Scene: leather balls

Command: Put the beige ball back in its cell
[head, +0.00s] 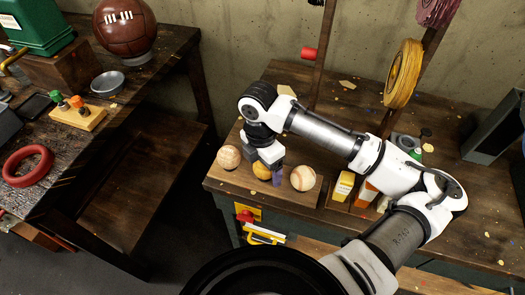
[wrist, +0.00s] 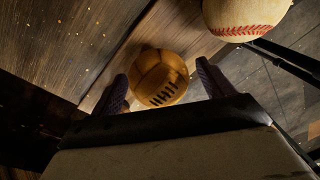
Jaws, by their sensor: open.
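A yellow-tan ball with dark lacing (wrist: 158,78) sits between the two purple fingers of my gripper (wrist: 162,80) in the wrist view. In the head view this ball (head: 262,172) is partly hidden under my gripper (head: 267,168), at the front left of the workbench. The jaws are open, one finger on each side of it; I cannot tell whether they touch it. A paler beige ball (head: 229,157) rests to its left. A cream ball with red stitching (head: 303,178) rests to its right and also shows in the wrist view (wrist: 245,14). No cell is clearly visible.
A yellow ring (head: 403,73) hangs on a post behind my arm. The left table carries a brown laced ball (head: 125,28), a metal bowl (head: 108,83) and a red ring (head: 27,166). A gap separates the tables.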

